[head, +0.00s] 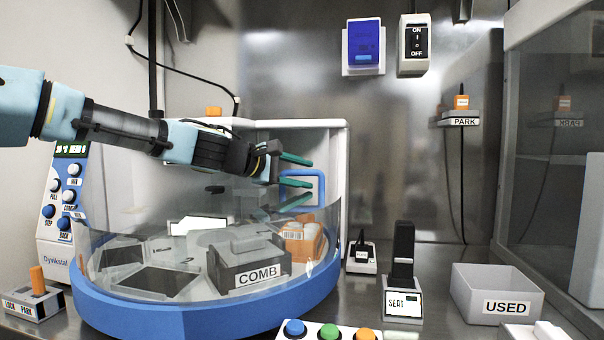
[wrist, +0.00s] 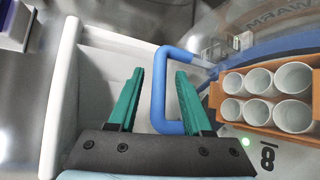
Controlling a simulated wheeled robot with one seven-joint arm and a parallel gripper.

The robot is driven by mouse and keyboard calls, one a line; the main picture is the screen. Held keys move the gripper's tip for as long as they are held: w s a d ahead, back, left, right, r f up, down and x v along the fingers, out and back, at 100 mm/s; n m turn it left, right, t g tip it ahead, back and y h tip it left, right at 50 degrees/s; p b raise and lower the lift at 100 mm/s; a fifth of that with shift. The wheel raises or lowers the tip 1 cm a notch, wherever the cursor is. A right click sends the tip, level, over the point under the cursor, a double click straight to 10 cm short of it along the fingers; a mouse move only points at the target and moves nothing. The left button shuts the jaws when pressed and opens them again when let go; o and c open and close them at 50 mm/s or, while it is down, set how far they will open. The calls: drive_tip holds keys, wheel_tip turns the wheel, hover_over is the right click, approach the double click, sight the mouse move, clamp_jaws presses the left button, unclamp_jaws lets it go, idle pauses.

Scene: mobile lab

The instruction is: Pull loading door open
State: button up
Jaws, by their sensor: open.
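The loading door appears to be the clear curved panel (head: 110,255) round the front of the blue-based machine. Its blue loop handle (head: 302,181) is at the machine's right side, and the handle bar stands upright in the wrist view (wrist: 159,95). My gripper (head: 308,176) is open at the handle, reaching in from the left. In the wrist view, the green fingers of my gripper (wrist: 160,73) lie on either side of the handle bar, with small gaps showing. Whether the bar is fully deep between them is hard to tell.
Inside the machine are a grey COMB block (head: 246,262) and an orange rack (wrist: 268,98) of several white cups, close right of my fingers. A white housing wall (wrist: 64,95) stands left. A USED bin (head: 497,294) and coloured buttons (head: 328,331) are on the bench.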

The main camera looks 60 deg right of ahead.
clamp_jaws()
idle(0.3)
idle(1.1)
